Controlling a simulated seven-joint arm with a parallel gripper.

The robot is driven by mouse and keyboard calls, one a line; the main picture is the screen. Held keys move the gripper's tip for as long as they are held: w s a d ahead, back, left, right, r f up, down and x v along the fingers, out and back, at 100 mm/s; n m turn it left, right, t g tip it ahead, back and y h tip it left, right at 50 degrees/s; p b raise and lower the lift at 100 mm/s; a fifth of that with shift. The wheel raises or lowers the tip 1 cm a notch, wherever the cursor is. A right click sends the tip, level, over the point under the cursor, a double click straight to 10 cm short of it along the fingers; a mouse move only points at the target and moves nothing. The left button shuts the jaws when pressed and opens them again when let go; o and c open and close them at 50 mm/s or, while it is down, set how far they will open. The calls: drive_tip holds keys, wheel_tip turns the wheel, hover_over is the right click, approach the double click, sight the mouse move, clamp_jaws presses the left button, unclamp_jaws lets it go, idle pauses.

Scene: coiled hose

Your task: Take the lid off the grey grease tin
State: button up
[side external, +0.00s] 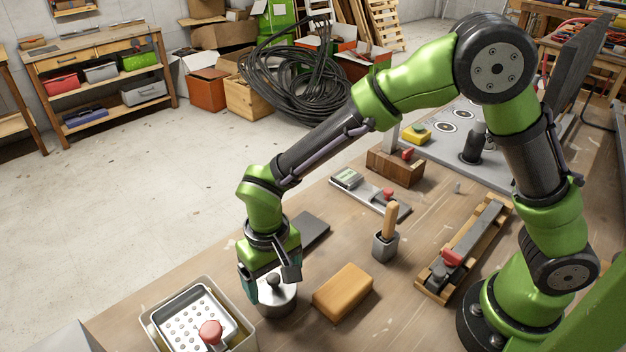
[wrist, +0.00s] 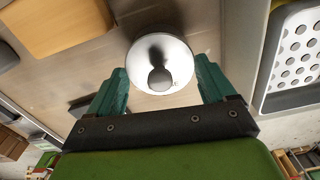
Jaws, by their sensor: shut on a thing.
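The grey grease tin (side external: 276,302) stands on the wooden bench near its front edge. My gripper (side external: 268,290) is down at the tin, pointing downward. In the wrist view my gripper (wrist: 162,84) has one teal finger on each side of the lid, shut on it. I cannot tell whether there is a gap between lid and tin. Part of the tin is hidden by the fingers.
A tan block (side external: 343,291) lies close right of the tin. A tray with a perforated insert (side external: 188,318) and a red knob stands at left front. Behind are a dark flat plate (side external: 307,233), a wooden-handled tool in a grey holder (side external: 385,245) and a wooden rack (side external: 463,250).

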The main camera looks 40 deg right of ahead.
sight(278, 278)
drive_tip(key=shift+r, duration=0.5)
drive_tip(key=r, duration=0.2)
drive_tip(key=shift+s+d+r, duration=0.25)
drive_tip(key=shift+s+r, duration=0.1)
drive_tip(key=shift+r, duration=0.05)
drive_tip(key=s+d, duration=0.9)
drive_tip(key=s, duration=0.3)
drive_tip(key=w+a+r+n, duration=0.1)
drive_tip(key=w+a, duration=0.3)
drive_tip(key=w, duration=0.9)
drive_tip(key=w+a+r, duration=0.1)
drive_tip(key=w+a, duration=0.2)
drive_tip(key=w, duration=1.1)
drive_tip(key=f, duration=0.5)
drive_tip(key=shift+s+a+f, duration=0.1)
drive_tip(key=shift+s+a, duration=0.1)
drive_tip(key=shift+s, duration=0.05)
drive_tip(key=shift+f, duration=2.15)
drive_tip(key=shift+f, duration=0.15)
